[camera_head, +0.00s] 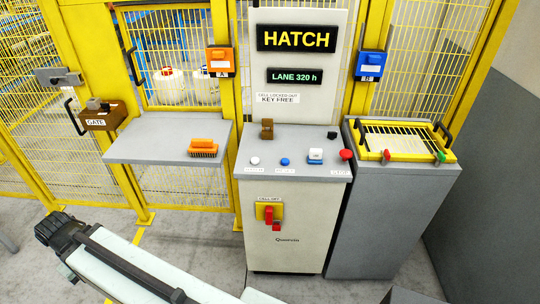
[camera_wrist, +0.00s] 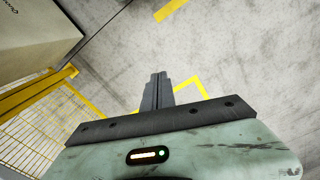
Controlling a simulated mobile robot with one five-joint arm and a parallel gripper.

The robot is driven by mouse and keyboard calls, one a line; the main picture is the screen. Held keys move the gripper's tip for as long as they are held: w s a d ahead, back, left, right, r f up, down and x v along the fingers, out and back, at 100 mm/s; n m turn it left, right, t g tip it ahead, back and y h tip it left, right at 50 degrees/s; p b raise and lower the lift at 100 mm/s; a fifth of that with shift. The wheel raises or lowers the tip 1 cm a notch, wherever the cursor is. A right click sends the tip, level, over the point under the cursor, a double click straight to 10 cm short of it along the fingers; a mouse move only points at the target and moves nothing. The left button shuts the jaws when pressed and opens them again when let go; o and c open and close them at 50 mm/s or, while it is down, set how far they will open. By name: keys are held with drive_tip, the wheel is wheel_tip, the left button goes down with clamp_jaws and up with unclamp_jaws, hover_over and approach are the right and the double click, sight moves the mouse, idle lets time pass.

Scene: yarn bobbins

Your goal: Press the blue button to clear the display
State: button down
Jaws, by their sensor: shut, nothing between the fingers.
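The blue button (camera_head: 285,161) sits on the sloped top of the grey control console (camera_head: 293,151), between a white button (camera_head: 255,160) and a white-and-blue switch (camera_head: 315,156). The console's upper display (camera_head: 296,38) reads HATCH in yellow. A smaller display (camera_head: 294,76) below it reads LANE 320 h in green. In the wrist view my gripper (camera_wrist: 158,78) is shut and empty, with bare floor beyond it.
A red button (camera_head: 346,155) and a brown block (camera_head: 267,128) are on the console. A grey shelf (camera_head: 165,138) with an orange brush (camera_head: 203,148) juts out at left. A grey cabinet with a yellow-framed tray (camera_head: 405,141) stands at right. Yellow fencing (camera_head: 183,195) closes the back.

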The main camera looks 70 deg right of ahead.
drive_tip(key=s+d+r+m+h+p, duration=0.1)
drive_tip(key=d+r+m+h+p, duration=0.15)
drive_tip(key=d, duration=1.05)
drive_tip(key=s+d+r+m+h+p, duration=0.1)
drive_tip(key=s+d+r+m, duration=0.15)
drive_tip(key=d, duration=0.95)
drive_tip(key=s+d+r+m+h+p, duration=0.1)
drive_tip(key=d+r+m+p, duration=0.15)
drive_tip(key=d, duration=1.05)
wheel_tip(320, 180, up, 10)
drive_tip(key=m+g+h+p, duration=0.4)
drive_tip(key=m, duration=0.3)
hover_over(283, 161)
drive_tip(key=shift+f, duration=0.25)
drive_tip(key=shift+f, duration=0.1)
wheel_tip(283, 161, down, 9)
drive_tip(key=b, duration=0.9)
drive_tip(key=shift+r, duration=0.2)
